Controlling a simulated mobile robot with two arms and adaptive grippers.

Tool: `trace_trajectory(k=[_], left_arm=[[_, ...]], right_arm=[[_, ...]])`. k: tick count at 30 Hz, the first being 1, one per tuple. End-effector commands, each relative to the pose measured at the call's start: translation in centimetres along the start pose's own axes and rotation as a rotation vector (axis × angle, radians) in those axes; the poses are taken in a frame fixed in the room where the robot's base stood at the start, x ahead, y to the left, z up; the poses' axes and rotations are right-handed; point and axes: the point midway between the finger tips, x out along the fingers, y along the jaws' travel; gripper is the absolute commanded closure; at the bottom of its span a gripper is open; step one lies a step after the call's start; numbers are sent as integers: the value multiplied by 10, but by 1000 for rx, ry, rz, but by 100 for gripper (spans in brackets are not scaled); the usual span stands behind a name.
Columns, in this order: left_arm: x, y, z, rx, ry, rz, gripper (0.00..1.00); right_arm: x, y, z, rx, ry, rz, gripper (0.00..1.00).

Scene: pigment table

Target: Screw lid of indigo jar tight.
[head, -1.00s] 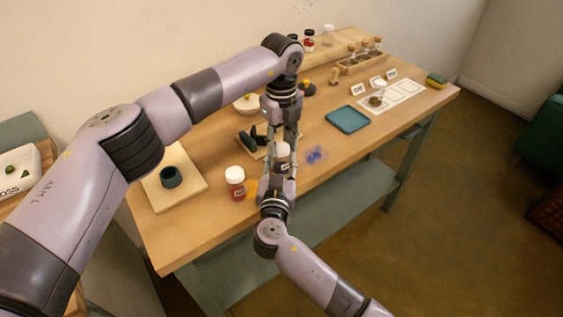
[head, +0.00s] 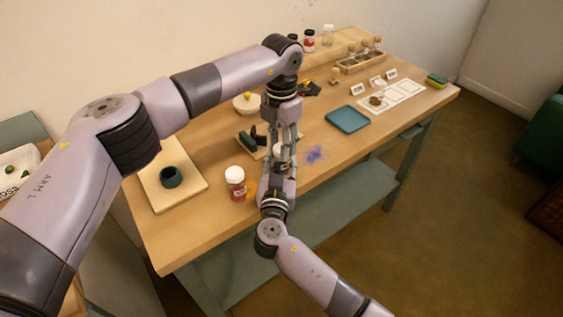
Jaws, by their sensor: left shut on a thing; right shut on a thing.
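The jar (head: 280,151) is mostly hidden between my two grippers above the front of the table; a pale patch of it, likely its white lid, shows. My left gripper (head: 284,145) points down from above, shut around its top. My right gripper (head: 277,163) reaches up from the front and is shut on its lower part. The label and contents are hidden, so I cannot tell how the lid sits. A blue powder patch (head: 313,154) lies on the table just right of the grippers.
A red jar with a white lid (head: 235,183) stands close left of my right gripper. A board (head: 195,194) with a dark cup (head: 172,177) is farther left. A teal tray (head: 347,119) lies to the right. A rack of small bottles (head: 360,64) stands behind.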

Motion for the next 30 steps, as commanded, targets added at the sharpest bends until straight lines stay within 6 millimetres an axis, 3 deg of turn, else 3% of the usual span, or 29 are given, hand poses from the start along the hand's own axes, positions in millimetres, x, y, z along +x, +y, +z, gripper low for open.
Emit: trace_trajectory(k=[12,18,19,30], left_arm=[[0,0,0,813,0,1,100],[0,0,0,864,0,1,100],[0,0,0,863,0,1,66],[0,0,0,861,0,1,44]], right_arm=[[0,0,0,0,-1,0,100],[0,0,0,0,-1,0,100],[0,0,0,0,-1,0,100],[0,0,0,0,-1,0,100]])
